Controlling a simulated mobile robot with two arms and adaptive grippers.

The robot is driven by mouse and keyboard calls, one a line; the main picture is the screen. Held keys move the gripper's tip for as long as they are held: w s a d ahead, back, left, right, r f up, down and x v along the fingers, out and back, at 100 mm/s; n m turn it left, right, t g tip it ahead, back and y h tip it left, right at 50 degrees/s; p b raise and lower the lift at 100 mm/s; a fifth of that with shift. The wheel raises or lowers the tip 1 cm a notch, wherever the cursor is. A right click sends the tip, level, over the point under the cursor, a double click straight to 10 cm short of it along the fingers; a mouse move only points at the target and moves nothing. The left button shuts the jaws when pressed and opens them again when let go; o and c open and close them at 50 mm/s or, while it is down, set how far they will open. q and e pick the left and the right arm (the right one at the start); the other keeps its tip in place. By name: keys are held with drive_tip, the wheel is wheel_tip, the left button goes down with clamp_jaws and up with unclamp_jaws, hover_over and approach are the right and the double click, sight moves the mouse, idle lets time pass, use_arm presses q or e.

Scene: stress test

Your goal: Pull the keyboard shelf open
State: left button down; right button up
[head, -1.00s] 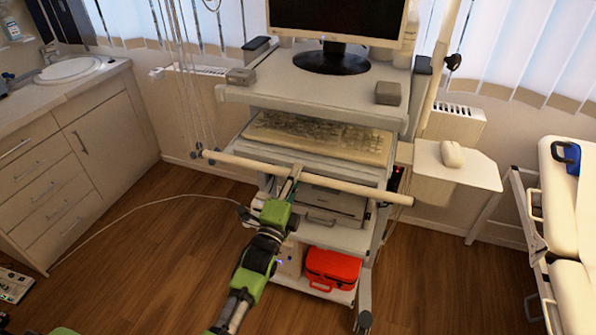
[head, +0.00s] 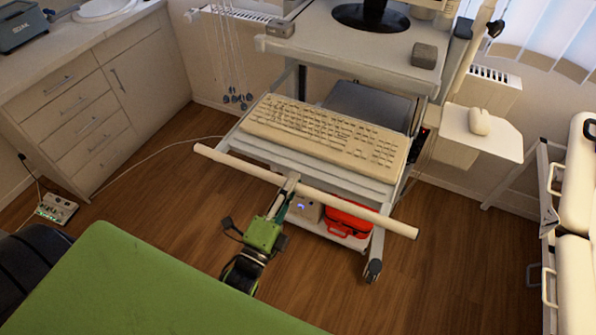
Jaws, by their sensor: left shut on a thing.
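The keyboard shelf (head: 262,158) is slid out from the medical cart toward me, with a beige keyboard (head: 325,134) lying on it. A long pale handle bar (head: 345,205) runs across the front of the shelf. My left gripper (head: 289,186) is shut on the handle bar near its middle; its arm comes up from below. The fingertips are small and partly hidden at the bar. My right gripper is not in view.
The cart's upper top (head: 340,48) carries a monitor stand and small grey boxes. A red case (head: 350,215) sits on the cart's lower shelf. A mouse (head: 479,121) rests on a side tray. A bed stands at right, cabinets at left. Wooden floor (head: 180,215) is open around the cart.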

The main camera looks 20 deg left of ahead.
use_arm(q)
drive_tip(key=shift+s, duration=0.65)
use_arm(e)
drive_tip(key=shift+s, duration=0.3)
use_arm(q)
drive_tip(key=c, duration=1.9)
unclamp_jaws()
drive_tip(key=shift+w, duration=0.1)
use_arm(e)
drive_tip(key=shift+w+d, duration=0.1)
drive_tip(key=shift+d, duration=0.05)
use_arm(q)
drive_tip(key=s+f, duration=0.2)
drive_tip(key=s, duration=0.9)
drive_tip(key=shift+s+a+f, duration=0.2)
drive_tip(key=shift+s, duration=0.2)
